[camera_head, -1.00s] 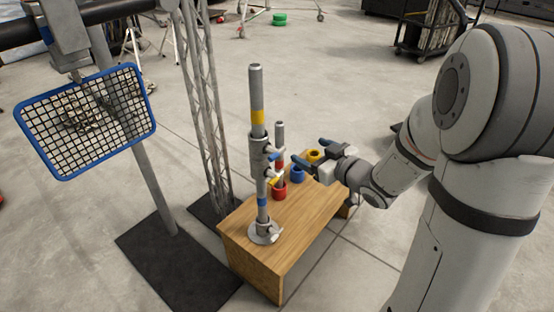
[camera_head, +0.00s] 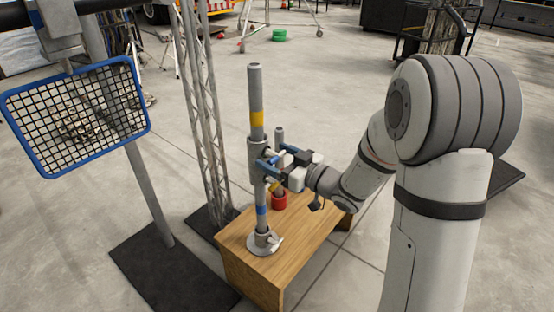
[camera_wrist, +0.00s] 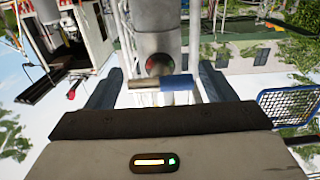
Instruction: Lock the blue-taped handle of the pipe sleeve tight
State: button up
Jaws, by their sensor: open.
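The pipe sleeve (camera_head: 254,154) is a grey collar around an upright metal pipe (camera_head: 256,92) with a yellow band above it and a blue band below. The pipe stands in a round base on a wooden box. In the wrist view the sleeve (camera_wrist: 157,40) is upside down, and the blue-taped handle (camera_wrist: 175,82) lies crosswise between the fingers. My gripper (camera_head: 272,160) is open beside the sleeve, and it also shows in the wrist view (camera_wrist: 160,88). Its fingers stand on both sides of the handle, apart from it. In the head view the gripper hides most of the handle.
The wooden box (camera_head: 252,262) carries a shorter pipe (camera_head: 279,138) and a red ring (camera_head: 279,201) behind my gripper. A lattice truss (camera_head: 205,110) and a blue-framed mesh panel (camera_head: 75,115) stand to the left. The floor right of the box is clear.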

jog(key=shift+c, duration=0.2)
jog(key=c, duration=0.9)
jog(key=shift+f+n+b, duration=0.15)
jog(key=shift+n+b, duration=0.45)
jog(key=shift+b, duration=0.15)
jog(key=shift+c, duration=0.2)
jog(key=shift+r+n, duration=0.2)
jog(key=shift+n, duration=0.2)
jog(key=o, duration=1)
jog(key=p+v, duration=0.1)
jog(key=v, duration=0.6)
jog(key=shift+s+d+p, duration=0.25)
jog(key=shift+d+p, duration=0.05)
